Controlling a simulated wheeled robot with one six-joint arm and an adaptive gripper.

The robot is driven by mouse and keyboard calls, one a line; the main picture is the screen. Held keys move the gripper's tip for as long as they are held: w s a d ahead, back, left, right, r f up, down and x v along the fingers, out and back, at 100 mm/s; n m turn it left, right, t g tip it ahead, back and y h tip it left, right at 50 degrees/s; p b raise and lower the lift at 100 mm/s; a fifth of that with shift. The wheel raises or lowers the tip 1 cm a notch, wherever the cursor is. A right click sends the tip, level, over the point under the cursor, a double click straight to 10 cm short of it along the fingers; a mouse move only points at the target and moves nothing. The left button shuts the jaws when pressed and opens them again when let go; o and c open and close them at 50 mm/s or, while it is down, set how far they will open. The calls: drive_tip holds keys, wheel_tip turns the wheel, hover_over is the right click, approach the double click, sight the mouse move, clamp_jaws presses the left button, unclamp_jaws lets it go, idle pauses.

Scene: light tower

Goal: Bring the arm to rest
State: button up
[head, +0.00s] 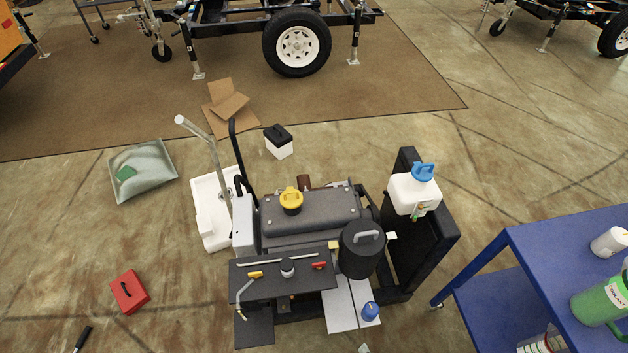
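Neither my arm nor my gripper shows in the head view, so I cannot see its pose or whether it holds anything. The machine unit in front of me stands on the floor, with a dark grey tank (310,215) that has a yellow cap (291,201). A black canister (361,249) with a grey handle sits at its front right. A white bottle (414,193) with a blue cap is mounted at its right side.
A blue cart (497,262) at the right carries a green jug (599,301) and a white container (609,242). A red box (130,291) lies on the floor at left. A trailer wheel (297,43) stands at the back. Floor between the red box and the unit is clear.

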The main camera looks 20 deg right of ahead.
drive_tip(key=s+a+r+n+t, duration=0.1)
drive_tip(key=r+n, duration=0.4)
drive_tip(key=r, duration=0.9)
drive_tip(key=s+a+r+n+t+y, duration=0.1)
drive_tip(key=s+r+n+t, duration=0.3)
drive_tip(key=r, duration=0.9)
drive_tip(key=s+n, duration=0.1)
drive_tip(key=n, duration=0.1)
drive_tip(key=shift+s+a+r+n+t, duration=0.15)
drive_tip(key=shift+a+r+n+t, duration=0.15)
drive_tip(key=shift+a+r, duration=0.1)
